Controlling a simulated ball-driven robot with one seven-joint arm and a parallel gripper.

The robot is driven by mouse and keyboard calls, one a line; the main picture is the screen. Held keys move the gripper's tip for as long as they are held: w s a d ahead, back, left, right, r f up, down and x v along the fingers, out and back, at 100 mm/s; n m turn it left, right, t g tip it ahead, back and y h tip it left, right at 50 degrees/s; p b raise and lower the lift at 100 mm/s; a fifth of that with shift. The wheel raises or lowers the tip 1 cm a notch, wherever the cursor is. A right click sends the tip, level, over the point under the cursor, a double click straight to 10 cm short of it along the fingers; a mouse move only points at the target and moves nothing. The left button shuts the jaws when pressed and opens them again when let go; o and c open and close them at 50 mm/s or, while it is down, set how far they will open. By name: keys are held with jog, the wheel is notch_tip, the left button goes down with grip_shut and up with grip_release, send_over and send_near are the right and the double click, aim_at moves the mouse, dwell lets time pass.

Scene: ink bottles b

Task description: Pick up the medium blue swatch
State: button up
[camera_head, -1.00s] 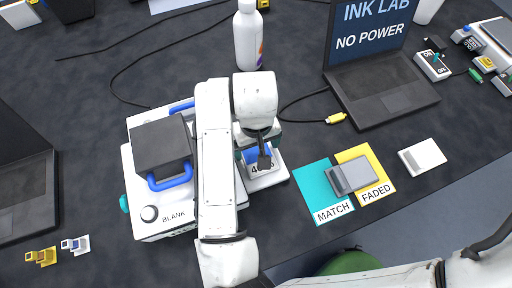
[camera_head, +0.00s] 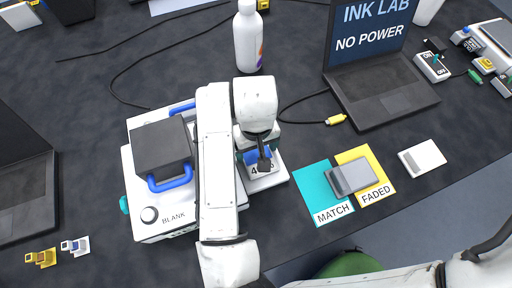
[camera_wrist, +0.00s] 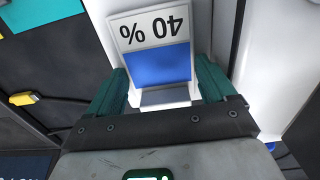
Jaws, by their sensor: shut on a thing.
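The blue swatch (camera_head: 268,180), a white card with a blue panel and the print "40 %", is at the right side of the white machine in the head view, partly covered by my wrist. It also shows in the wrist view (camera_wrist: 154,66), upside down, with a grey tab at its near end. My gripper (camera_wrist: 164,88) has its two teal fingers on either side of the grey tab and is shut on the swatch. In the head view my gripper (camera_head: 258,153) is over the swatch and its fingers are mostly hidden.
The white machine (camera_head: 150,222) marked BLANK stands left of my gripper. A white bottle (camera_head: 248,40) stands behind; a white card (camera_head: 421,157) lies far right.

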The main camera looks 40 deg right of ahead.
jog(key=shift+r, duration=0.55)
jog(key=s+d+r+p, duration=0.1)
jog(key=s+d+r, duration=0.8)
jog(key=s+r, duration=0.1)
jog(key=shift+d+r, duration=0.3)
jog(key=shift+r, duration=0.6)
